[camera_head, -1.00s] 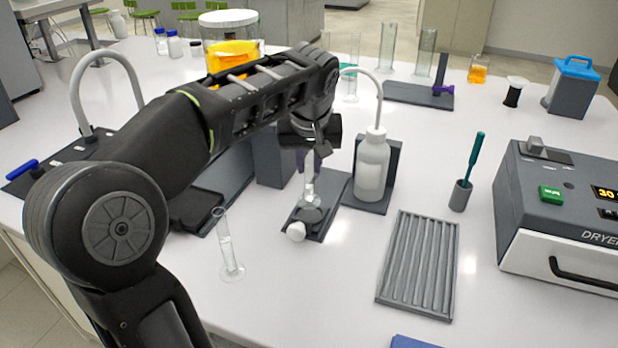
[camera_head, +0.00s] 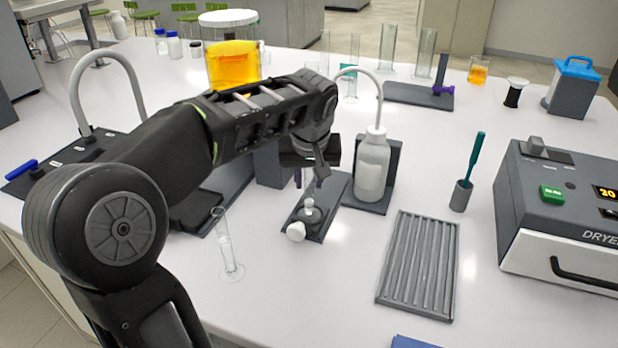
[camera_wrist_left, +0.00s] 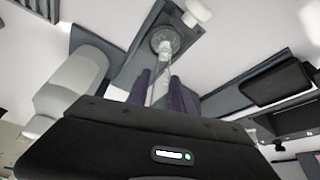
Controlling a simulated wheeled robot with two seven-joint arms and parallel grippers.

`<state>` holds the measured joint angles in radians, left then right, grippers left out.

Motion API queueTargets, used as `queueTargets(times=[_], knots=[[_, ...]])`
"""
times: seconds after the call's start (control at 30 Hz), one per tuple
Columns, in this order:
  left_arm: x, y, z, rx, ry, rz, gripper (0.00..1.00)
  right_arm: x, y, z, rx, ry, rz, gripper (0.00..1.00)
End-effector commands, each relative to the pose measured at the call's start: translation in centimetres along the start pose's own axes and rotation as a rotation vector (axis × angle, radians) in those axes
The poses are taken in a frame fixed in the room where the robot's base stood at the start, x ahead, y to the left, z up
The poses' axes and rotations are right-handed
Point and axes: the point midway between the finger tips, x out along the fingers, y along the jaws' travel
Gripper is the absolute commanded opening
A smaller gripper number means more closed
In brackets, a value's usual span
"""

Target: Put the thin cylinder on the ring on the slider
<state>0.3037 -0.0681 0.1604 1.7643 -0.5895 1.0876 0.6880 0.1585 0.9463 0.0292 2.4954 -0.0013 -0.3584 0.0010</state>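The thin cylinder (camera_wrist_left: 157,85) is clear and stands between the purple fingers of my left gripper (camera_wrist_left: 160,82) in the left wrist view. The gripper looks shut on it. In the head view my left gripper (camera_head: 304,180) is above the slider, and the cylinder's lower end (camera_head: 309,204) shows below the fingers. The round grey ring (camera_head: 314,217) lies on the dark slider plate (camera_head: 325,197), with a white knob at its near end. The cylinder's foot is over the ring, at or very near it; contact is unclear. My right gripper is out of view.
A wash bottle (camera_head: 372,166) stands close right of the slider. Another clear measuring cylinder (camera_head: 227,254) stands at the front left. A ribbed grey tray (camera_head: 420,262) and the dryer (camera_head: 560,205) are to the right. The table's front middle is clear.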

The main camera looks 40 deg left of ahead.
Motion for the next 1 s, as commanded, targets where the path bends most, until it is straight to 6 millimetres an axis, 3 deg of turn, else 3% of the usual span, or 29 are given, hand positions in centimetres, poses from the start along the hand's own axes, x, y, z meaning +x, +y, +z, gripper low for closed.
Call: queueTargets(times=[0.13,0.57,1.0], knots=[[0.0,0.0,0.0,0.000,0.000,0.000,0.40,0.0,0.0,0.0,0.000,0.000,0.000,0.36],[-1.0,0.0,-0.2,0.000,0.002,0.001,0.40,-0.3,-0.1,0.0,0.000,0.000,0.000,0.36],[-9.3,0.0,-0.2,-0.001,0.004,0.002,0.40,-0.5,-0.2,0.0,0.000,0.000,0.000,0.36]])
